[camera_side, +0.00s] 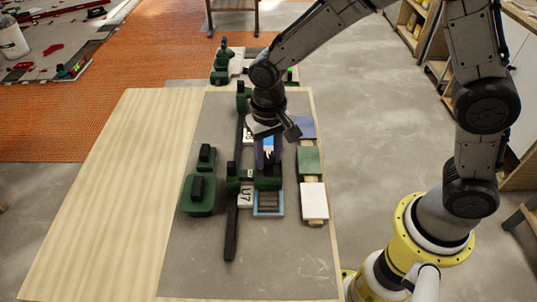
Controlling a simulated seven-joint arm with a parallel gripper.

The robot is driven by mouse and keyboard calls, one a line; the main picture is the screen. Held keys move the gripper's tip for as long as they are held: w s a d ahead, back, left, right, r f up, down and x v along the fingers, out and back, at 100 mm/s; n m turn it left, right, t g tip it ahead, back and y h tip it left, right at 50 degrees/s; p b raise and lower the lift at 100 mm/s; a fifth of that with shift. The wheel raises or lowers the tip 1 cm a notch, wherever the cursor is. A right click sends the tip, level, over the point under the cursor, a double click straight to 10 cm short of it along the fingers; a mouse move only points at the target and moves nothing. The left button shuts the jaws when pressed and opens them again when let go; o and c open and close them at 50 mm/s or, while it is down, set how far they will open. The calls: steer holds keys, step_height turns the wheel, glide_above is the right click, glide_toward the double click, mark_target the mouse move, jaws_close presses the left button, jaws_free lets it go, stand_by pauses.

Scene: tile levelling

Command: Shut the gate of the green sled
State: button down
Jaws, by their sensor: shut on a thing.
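A green sled-like block (268,184) sits beside the long dark rail (231,235), just above a blue-edged grated piece (269,204). Another green block (233,172) sits on the rail to its left. My gripper (268,158) points down just above the green block in the picture. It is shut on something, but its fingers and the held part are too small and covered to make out. A bright blue and white patch shows at the hand. The sled's gate cannot be picked out, so its position cannot be told.
Two green floats with black handles, a small one (206,157) and a larger one (197,198), lie left of the rail. Blue (306,128), green (309,160) and white (314,201) tiles lie at right. The near grey tabletop (270,265) is clear.

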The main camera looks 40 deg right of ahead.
steer(key=n, duration=0.4)
steer(key=shift+r+n, duration=0.1)
steer(key=shift+n, duration=0.2)
steer(key=n, duration=0.3)
steer(key=shift+n, duration=0.4)
steer(key=n, duration=0.3)
steer(key=shift+n, duration=2)
steer(key=c, duration=0.5)
jaws_free()
